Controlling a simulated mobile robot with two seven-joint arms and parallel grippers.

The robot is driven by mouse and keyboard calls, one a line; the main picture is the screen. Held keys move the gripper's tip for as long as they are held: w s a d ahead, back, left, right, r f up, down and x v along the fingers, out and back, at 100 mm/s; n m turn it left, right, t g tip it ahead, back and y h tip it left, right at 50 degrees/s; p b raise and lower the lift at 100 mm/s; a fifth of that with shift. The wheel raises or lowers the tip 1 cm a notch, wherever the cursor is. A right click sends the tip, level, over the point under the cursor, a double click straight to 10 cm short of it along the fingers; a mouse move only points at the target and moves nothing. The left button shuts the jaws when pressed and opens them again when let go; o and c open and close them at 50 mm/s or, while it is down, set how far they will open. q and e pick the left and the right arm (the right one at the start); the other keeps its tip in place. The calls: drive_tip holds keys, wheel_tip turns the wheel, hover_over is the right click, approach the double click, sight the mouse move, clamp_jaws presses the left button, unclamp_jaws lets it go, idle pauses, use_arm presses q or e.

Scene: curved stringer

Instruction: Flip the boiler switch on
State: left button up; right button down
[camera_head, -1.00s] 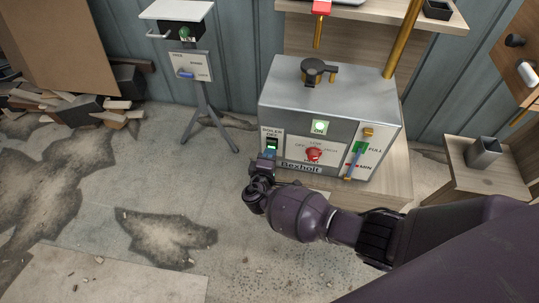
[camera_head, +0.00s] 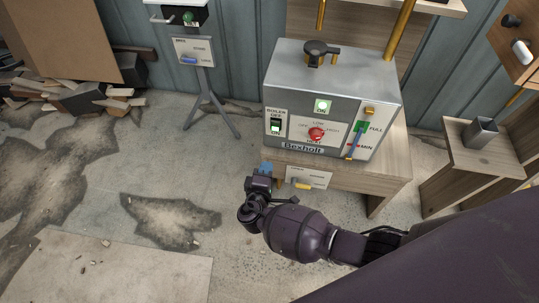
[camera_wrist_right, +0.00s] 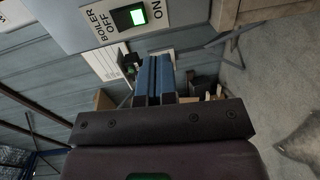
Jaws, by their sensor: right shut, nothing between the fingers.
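The boiler switch (camera_head: 275,126) is a small black rocker on the left of the grey boiler's (camera_head: 330,85) front, under a "BOILER OFF" label and above "ON". Its end beside "ON" glows green. It also shows at the top of the right wrist view (camera_wrist_right: 129,17), again lit on the ON side. My right gripper (camera_head: 265,167) is below and in front of the switch, apart from it. Its blue fingers (camera_wrist_right: 152,78) are together with nothing between them. My left gripper is not in view.
A red knob (camera_head: 316,134), a lit green indicator (camera_head: 322,106) and a blue lever (camera_head: 356,140) are on the boiler front. A stand with a switch box (camera_head: 193,52) is at left. Floor at lower left is open.

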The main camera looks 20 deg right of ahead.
drive_tip(key=shift+s+a+f, duration=0.15)
drive_tip(key=shift+s+a, duration=0.4)
drive_tip(key=shift+s, duration=0.25)
